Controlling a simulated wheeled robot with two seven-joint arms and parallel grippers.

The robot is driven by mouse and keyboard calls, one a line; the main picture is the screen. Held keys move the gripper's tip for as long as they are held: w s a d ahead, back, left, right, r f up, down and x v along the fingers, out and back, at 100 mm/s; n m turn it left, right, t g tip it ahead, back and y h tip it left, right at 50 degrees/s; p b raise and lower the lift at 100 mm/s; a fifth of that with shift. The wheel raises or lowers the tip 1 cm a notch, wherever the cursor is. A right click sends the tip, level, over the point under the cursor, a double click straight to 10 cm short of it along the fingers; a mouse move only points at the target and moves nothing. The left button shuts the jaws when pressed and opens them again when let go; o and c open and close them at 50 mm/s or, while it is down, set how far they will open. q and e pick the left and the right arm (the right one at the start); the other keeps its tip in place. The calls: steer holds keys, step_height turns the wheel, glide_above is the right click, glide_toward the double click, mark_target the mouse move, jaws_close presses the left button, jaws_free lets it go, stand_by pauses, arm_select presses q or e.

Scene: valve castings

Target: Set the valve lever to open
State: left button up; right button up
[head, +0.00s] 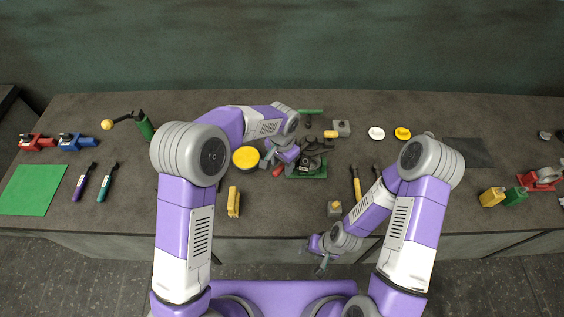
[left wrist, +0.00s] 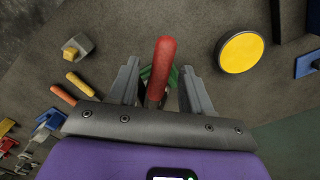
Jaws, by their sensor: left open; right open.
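The valve stands on a green base (head: 308,172) near the middle of the bench, partly hidden by my left arm in the head view. Its red lever handle (head: 278,170) sticks out to the left of the base. In the left wrist view the red lever (left wrist: 163,58) lies between the two fingers of my left gripper (left wrist: 160,67), with gaps on both sides. My left gripper (head: 271,161) is open around the lever; I cannot tell whether a finger touches it. My right gripper (head: 321,267) is open and empty, low in front of the bench edge.
A yellow disc (head: 245,157) lies left of the valve. A grey block with a yellow-handled tool (head: 341,128) is behind it, and a yellow-handled hammer (head: 356,186) lies to its right. A green mat (head: 33,190) is at far left, a dark mat (head: 468,152) at right.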

arm_select(q)
jaws_close()
stand_by(0.3)
